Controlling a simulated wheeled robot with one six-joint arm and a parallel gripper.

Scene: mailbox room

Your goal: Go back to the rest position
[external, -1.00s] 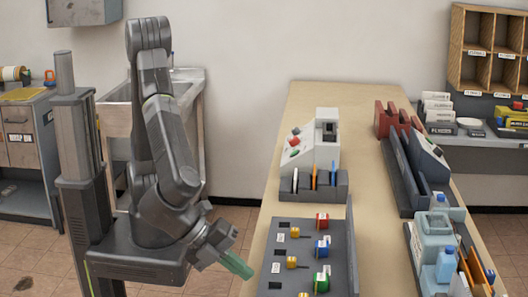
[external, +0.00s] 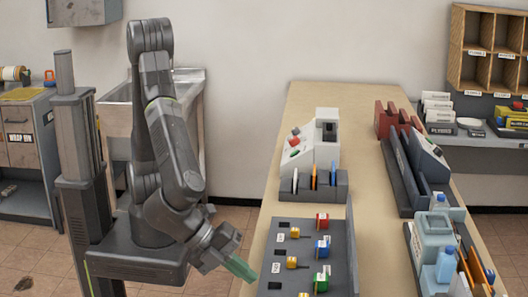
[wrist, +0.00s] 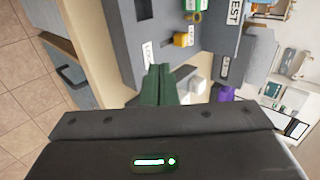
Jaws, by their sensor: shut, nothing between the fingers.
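My gripper (external: 243,269) is low beside the left edge of the wooden table (external: 313,105), with my arm folded above my base. Its green fingers are together and hold nothing. In the wrist view the shut fingers (wrist: 166,84) point towards the dark panel, apart from the parts on it as far as I can tell.
A dark panel (external: 296,245) with yellow, red, blue and green pieces lies at the table's near end. A white device (external: 318,150) stands behind it, and dark racks (external: 407,170) line the right side. A sink (external: 187,88) is behind my arm. Floor shows left of the table.

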